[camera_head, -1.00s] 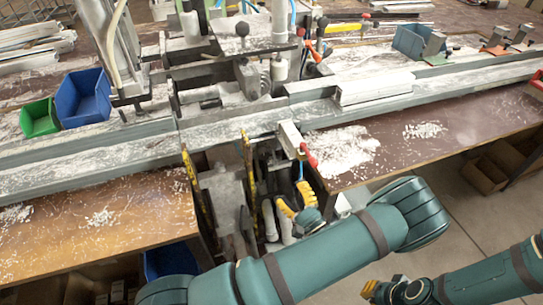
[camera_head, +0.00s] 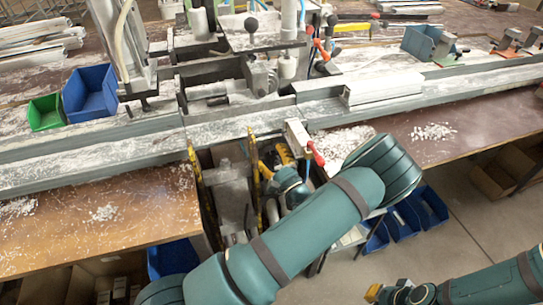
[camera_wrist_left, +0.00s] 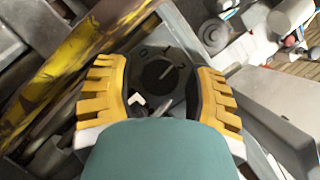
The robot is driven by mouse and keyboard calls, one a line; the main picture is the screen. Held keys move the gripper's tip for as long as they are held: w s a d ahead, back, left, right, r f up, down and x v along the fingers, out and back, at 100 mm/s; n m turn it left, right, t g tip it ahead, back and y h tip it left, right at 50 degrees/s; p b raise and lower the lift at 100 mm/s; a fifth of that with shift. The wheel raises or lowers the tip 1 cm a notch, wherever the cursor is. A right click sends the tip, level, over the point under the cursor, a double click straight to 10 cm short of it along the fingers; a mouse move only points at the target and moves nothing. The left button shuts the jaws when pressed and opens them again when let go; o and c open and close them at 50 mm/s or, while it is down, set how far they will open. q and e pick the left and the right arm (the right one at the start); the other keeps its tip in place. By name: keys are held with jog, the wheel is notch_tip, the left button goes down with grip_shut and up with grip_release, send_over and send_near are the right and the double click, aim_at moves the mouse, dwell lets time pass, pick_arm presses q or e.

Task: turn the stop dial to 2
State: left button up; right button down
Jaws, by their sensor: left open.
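The stop dial appears to be the round black knob (camera_wrist_left: 158,76) in the left wrist view, with a thin light line on its face pointing up and right. It sits on a dark plate with a small white angular mark at its lower left. In the head view my left gripper (camera_head: 275,163) is down in the gap at the bench front, and the dial is hidden. My right gripper (camera_head: 386,292) is low at the right; its jaws are unclear.
A red-tipped lever (camera_head: 317,154) stands close to the right of my left gripper. A yellow striped bar (camera_head: 254,180) stands to its left. A long grey rail (camera_head: 90,158) crosses the bench behind. Blue bins (camera_head: 404,222) sit below at the right.

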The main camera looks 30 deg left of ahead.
pick_arm(q)
jog(key=c, duration=0.9)
jog(key=m+t+p, duration=0.1)
jog(key=m, duration=0.1)
jog(key=m+t+p, duration=0.1)
jog(key=m+p, duration=0.1)
jog(key=m, duration=0.1)
jog(key=shift+r+t, duration=0.1)
jog(key=shift+t, duration=0.3)
jog(key=shift+m+t+h+p, duration=0.35)
jog(key=shift+m+t+p, duration=0.25)
jog(key=shift+m, duration=0.8)
jog(key=shift+m+t+h+p, duration=0.35)
jog(key=shift+m+t+p, duration=0.25)
jog(key=shift+m, duration=0.8)
